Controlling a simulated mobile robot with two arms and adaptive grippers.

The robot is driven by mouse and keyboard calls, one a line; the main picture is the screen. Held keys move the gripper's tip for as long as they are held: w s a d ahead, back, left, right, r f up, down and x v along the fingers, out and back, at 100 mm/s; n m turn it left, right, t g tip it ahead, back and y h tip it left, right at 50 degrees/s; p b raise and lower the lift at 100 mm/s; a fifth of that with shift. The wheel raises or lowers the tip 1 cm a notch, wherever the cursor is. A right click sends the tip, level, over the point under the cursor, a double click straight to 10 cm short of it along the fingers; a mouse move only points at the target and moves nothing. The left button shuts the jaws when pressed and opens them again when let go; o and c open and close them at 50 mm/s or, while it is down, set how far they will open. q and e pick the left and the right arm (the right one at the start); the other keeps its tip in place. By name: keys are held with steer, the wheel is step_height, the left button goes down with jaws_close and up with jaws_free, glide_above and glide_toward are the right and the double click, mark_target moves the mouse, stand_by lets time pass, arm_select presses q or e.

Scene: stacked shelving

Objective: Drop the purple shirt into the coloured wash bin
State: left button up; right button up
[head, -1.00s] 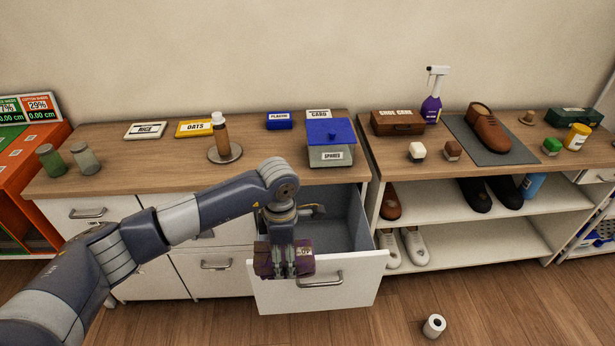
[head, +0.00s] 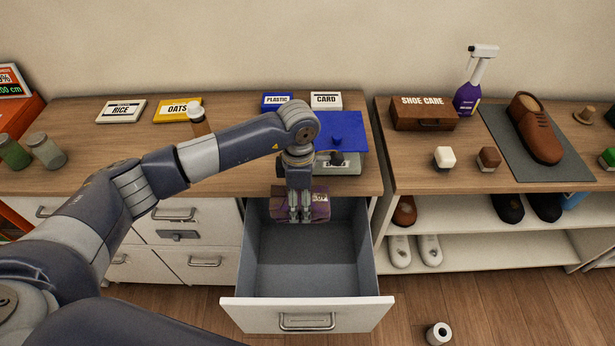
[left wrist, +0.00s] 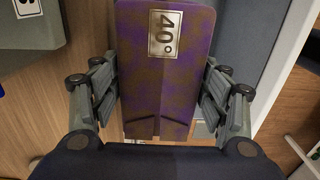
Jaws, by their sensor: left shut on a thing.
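The purple shirt (head: 320,207) is a folded, brown-mottled purple bundle with a 40° label. It also shows in the left wrist view (left wrist: 182,95), between the fingers. My left gripper (head: 300,215) is shut on it, fingers pointing down, and holds it at the back of an open drawer (head: 307,318), near the counter's front edge. The drawer's grey inside looks empty where it shows. Whether the shirt touches the drawer I cannot tell. No bin marked for coloured wash can be made out. My right gripper is out of view.
A grey box with a blue lid (head: 340,131) stands on the counter just behind my gripper. A shoe rack (head: 480,240) stands right of the drawer. A white roll (head: 438,334) lies on the floor. The drawer's front half is clear.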

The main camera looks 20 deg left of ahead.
arm_select(q)
steer(key=shift+s, duration=0.55)
steer(key=shift+s+f+b, duration=0.2)
steer(key=shift+f+b, duration=0.1)
steer(key=shift+b, duration=0.1)
steer(key=f, duration=0.1)
steer(key=f+b, duration=0.2)
steer(key=f, duration=0.1)
steer(key=shift+w+f, duration=0.1)
steer(key=shift+w, duration=0.2)
steer(key=shift+s+f, duration=0.1)
steer(key=shift+f, duration=0.2)
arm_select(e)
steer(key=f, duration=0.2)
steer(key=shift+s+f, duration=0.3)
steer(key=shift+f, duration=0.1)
arm_select(q)
steer(key=o, duration=1.2)
